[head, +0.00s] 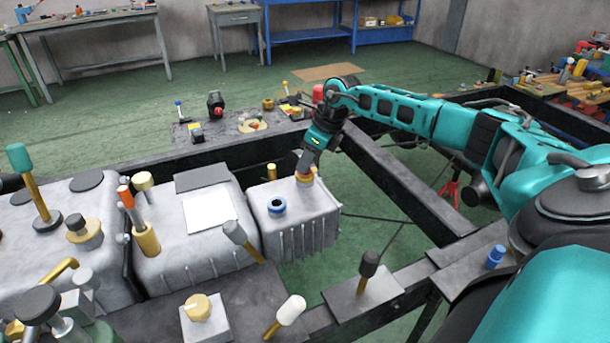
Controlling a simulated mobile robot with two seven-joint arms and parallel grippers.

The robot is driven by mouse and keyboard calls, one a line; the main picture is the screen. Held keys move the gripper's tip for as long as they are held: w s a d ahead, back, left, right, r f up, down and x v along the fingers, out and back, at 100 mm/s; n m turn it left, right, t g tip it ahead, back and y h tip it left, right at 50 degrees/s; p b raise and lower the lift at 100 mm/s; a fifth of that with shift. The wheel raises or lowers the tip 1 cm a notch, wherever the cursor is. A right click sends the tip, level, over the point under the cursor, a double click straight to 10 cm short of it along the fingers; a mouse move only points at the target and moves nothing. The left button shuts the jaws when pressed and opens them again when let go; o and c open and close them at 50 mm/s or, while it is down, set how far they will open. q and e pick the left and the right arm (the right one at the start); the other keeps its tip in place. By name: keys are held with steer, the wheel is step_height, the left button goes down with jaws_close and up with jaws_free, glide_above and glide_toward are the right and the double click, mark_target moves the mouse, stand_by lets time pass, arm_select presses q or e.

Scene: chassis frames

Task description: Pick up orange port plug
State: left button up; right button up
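The orange port plug (304,180) is at the right end of the top of a grey ribbed metal box (318,215). My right gripper (305,166) points down at it from above, with its fingertips at the plug's top and hiding part of it. I cannot tell whether the fingers are closed on the plug or only around or against it. The plug's lower edge is level with the box top, and no clear gap shows. My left gripper is not in view.
A blue ringed port (277,206) sits left of the plug on the same box. A yellow peg (272,172) stands behind it. A mallet (243,240) leans in front. Dark frame beams (400,180) surround the box, with open floor to its right. A blue plug (496,256) stands at the right.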

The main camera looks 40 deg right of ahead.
jaws_close()
steer(key=shift+r, duration=0.1)
